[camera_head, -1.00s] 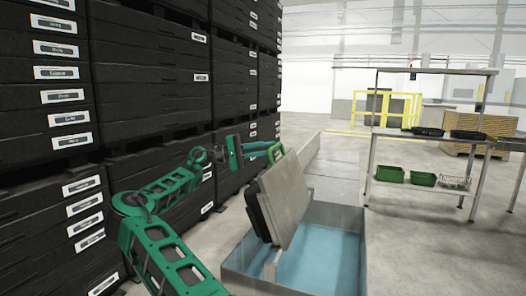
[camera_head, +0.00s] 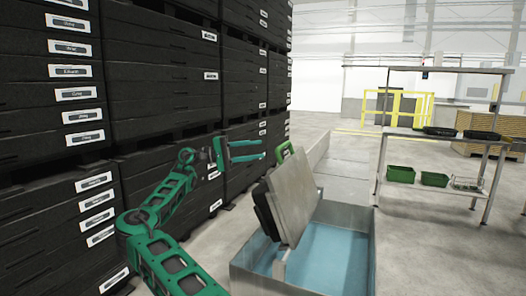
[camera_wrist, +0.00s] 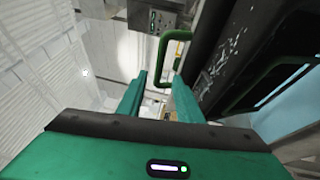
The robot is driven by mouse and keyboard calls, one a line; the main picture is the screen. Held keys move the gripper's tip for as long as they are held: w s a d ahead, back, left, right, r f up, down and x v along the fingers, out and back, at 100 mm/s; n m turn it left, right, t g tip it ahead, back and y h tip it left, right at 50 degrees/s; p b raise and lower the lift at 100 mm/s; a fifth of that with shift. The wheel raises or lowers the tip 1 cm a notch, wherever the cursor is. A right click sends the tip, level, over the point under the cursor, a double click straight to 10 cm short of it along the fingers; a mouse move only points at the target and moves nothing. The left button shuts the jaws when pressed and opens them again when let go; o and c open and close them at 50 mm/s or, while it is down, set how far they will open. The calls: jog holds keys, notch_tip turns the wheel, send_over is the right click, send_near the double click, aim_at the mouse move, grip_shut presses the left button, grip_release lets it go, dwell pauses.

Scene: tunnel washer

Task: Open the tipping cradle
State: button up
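The tipping cradle (camera_head: 293,197) is a grey panel standing steeply tilted above a grey tank (camera_head: 367,240) with blue water in it. A black part lies against its left side. A green loop handle (camera_head: 285,150) sits at its top edge and shows in the wrist view (camera_wrist: 163,52). My teal gripper (camera_head: 264,150) is open and empty, just left of the handle, fingers pointing toward it. In the wrist view my fingertips (camera_wrist: 160,76) are apart, with the handle beyond them; I see no contact.
Tall stacks of black crates (camera_head: 160,80) stand close on the left, right behind my arm. A metal shelf (camera_head: 440,138) with green bins (camera_head: 401,174) stands at the right. A yellow barrier (camera_head: 400,105) is far back. The floor between tank and shelf is clear.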

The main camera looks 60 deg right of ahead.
jog(key=shift+v, duration=1.15)
